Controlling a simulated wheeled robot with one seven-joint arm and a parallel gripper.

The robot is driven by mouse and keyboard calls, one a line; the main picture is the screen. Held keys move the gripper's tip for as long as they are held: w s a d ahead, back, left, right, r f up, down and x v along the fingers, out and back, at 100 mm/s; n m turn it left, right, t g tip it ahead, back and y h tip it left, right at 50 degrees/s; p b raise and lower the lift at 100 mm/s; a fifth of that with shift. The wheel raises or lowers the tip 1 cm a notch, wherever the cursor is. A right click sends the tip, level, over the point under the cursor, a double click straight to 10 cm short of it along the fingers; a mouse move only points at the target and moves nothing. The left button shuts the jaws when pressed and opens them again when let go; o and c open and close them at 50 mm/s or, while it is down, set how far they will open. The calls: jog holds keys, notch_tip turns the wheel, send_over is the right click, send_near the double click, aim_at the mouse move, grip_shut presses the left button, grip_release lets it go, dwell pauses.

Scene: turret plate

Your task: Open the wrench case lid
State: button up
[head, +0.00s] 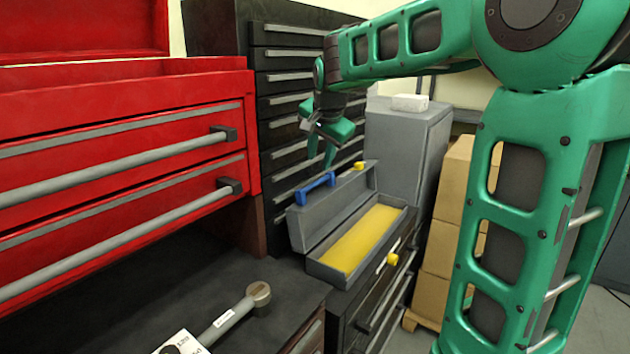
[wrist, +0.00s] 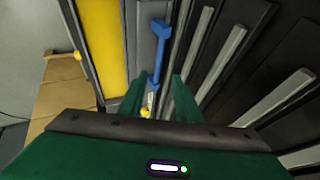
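The wrench case is a grey box with a yellow interior; its base (head: 340,277) sits on the dark cabinet top. Its grey lid (head: 300,228) stands open, swung back on the side toward the dark drawers. The blue handle (head: 316,187) is on the lid and also shows in the wrist view (wrist: 159,55). My gripper (head: 321,155) is above the lid, near the handle. In the wrist view my gripper (wrist: 159,88) has its two green fingers apart with nothing between them. The handle appears just beyond the fingertips. A yellow latch (head: 359,165) is on the lid, another (head: 393,259) on the base.
A dark drawer cabinet (head: 285,100) with grey bar handles rises behind the lid. A red tool chest (head: 120,160) is at left. A grey cabinet (head: 405,150) and cardboard boxes (head: 450,200) stand at right. A wrench-like tool (head: 235,315) lies on the front bench.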

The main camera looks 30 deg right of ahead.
aim_at(316, 182)
jog(key=x, duration=1)
jog(key=shift+s, duration=0.1)
grip_shut()
